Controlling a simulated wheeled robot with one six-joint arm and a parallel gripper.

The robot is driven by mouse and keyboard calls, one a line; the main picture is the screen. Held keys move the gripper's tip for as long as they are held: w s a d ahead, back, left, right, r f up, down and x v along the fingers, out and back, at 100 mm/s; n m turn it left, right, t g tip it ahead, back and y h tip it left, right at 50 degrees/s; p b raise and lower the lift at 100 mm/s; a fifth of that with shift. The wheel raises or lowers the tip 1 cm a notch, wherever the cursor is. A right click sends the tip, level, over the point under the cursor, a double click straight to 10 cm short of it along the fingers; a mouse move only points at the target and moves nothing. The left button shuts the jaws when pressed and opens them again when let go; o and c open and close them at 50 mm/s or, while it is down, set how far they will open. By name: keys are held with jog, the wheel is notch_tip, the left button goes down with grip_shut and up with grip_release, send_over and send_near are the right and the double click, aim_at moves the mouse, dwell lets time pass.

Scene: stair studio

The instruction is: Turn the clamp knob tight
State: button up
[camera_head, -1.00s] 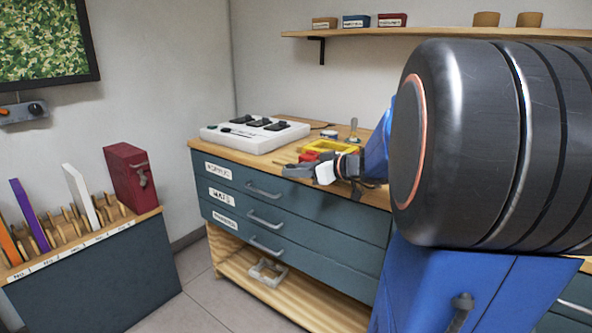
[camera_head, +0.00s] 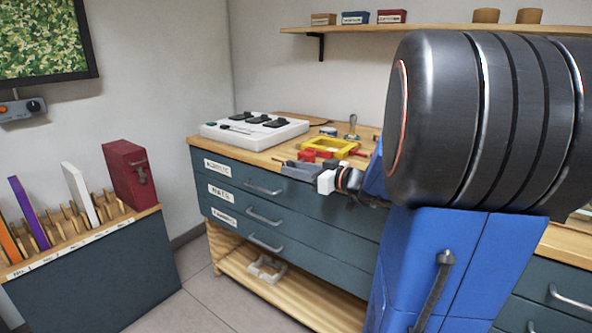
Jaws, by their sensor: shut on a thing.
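A yellow frame (camera_head: 345,145) lies on the wooden bench top with red clamp parts (camera_head: 319,155) at its near side. My gripper (camera_head: 300,170) is at the front edge of the bench, just in front of the red parts. Its jaws are small and grey in this view and are shut at the clamp. The knob between them is hidden or too small to make out. I cannot tell from here how tight the clamp is.
A white device with black pads (camera_head: 253,130) stands on the bench to the left, and a small upright metal tool (camera_head: 352,127) behind the frame. A rack with coloured panels (camera_head: 85,245) and a red box (camera_head: 130,174) is at left. Floor between is clear.

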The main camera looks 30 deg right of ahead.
jog(key=o, duration=0.7)
jog(key=shift+s+a, duration=0.1)
jog(key=shift+a, duration=0.2)
jog(key=shift+o, duration=0.2)
jog(key=shift+d, duration=0.15)
jog(key=v, duration=1.7)
jog(key=shift+s+d, duration=0.1)
